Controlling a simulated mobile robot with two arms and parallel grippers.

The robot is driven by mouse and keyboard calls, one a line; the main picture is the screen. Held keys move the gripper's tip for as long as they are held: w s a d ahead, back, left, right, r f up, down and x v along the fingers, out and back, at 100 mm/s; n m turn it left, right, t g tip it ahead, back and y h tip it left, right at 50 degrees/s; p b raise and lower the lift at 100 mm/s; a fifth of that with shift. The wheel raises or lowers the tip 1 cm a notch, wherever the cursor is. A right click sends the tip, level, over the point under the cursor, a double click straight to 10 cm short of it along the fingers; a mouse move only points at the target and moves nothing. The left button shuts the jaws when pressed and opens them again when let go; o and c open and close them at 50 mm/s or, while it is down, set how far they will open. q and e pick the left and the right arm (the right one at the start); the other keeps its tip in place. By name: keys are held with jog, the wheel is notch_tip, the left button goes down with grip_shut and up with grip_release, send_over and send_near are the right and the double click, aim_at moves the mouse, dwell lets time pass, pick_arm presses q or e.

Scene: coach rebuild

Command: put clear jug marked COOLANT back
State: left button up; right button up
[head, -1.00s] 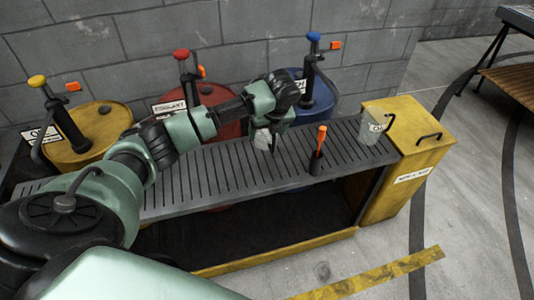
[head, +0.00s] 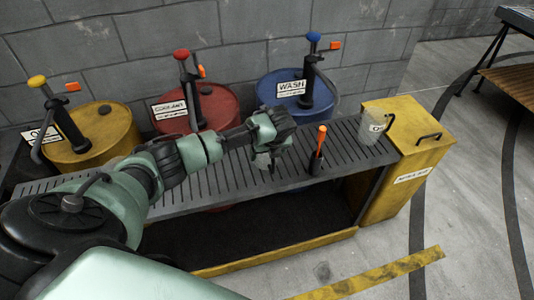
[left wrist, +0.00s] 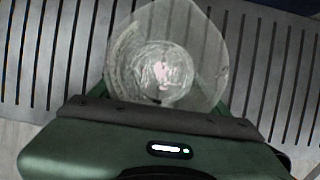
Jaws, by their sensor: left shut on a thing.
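My left gripper (head: 268,163) is shut on a clear jug (left wrist: 165,60). In the left wrist view I look down into its round open mouth, and it appears empty. In the head view the jug is mostly hidden by the gripper, low over the slatted grey bench (head: 222,178). I cannot tell whether its base touches the slats, and its label is out of sight. A second clear jug (head: 374,129) stands at the bench's right end with a partly readable label. The red drum (head: 218,107) marked COOLANT stands behind the bench. My right gripper is not in view.
A yellow drum (head: 88,150) and a blue drum (head: 322,102) marked WASH flank the red one, each with a pump. An orange-handled tool (head: 320,140) stands in a black holder right of my gripper. A yellow cabinet (head: 402,180) closes the right end.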

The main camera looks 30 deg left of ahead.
pick_arm(q)
jog(key=o, duration=1.9)
jog(key=v, duration=1.2)
jog(key=shift+r, duration=0.1)
